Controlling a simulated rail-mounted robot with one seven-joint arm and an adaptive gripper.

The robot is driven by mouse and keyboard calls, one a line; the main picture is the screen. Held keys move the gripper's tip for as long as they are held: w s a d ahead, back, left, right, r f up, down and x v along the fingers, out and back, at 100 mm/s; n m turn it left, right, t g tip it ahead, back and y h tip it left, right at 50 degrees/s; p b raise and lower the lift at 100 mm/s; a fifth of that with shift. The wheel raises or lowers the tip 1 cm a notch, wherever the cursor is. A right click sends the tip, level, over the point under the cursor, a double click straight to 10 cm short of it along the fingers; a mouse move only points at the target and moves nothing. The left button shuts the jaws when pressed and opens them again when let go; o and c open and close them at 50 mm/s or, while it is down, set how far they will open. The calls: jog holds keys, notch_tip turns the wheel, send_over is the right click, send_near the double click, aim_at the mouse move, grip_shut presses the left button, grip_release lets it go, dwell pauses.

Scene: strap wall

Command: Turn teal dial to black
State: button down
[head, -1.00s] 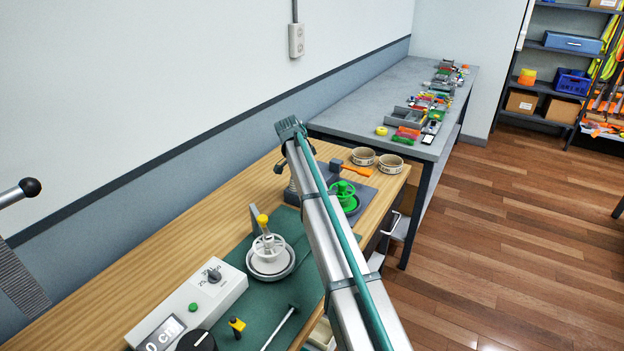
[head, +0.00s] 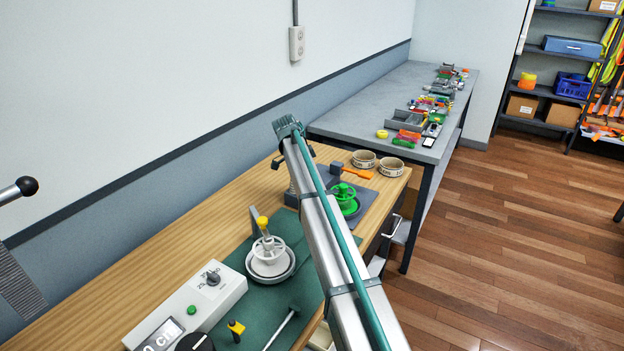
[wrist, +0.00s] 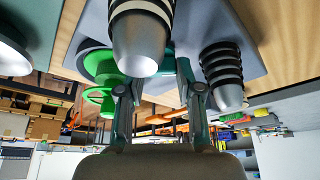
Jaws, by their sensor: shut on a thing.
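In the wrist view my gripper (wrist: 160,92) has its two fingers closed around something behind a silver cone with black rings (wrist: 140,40). A teal part (wrist: 168,66) shows between the fingers, apparently the teal dial. The cone hides most of it, so its pointer and any black mark cannot be seen.
A green handwheel (head: 343,193) is close by; it also shows left of my fingers in the wrist view (wrist: 100,62). A second ringed cone (wrist: 222,75) stands to the right. A white handwheel (head: 268,252) and a control box (head: 190,305) are nearer.

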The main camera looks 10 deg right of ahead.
jog(key=c, duration=0.8)
grip_release()
jog(key=shift+o, duration=0.2)
jog(key=shift+r, duration=0.1)
jog(key=v, duration=1.2)
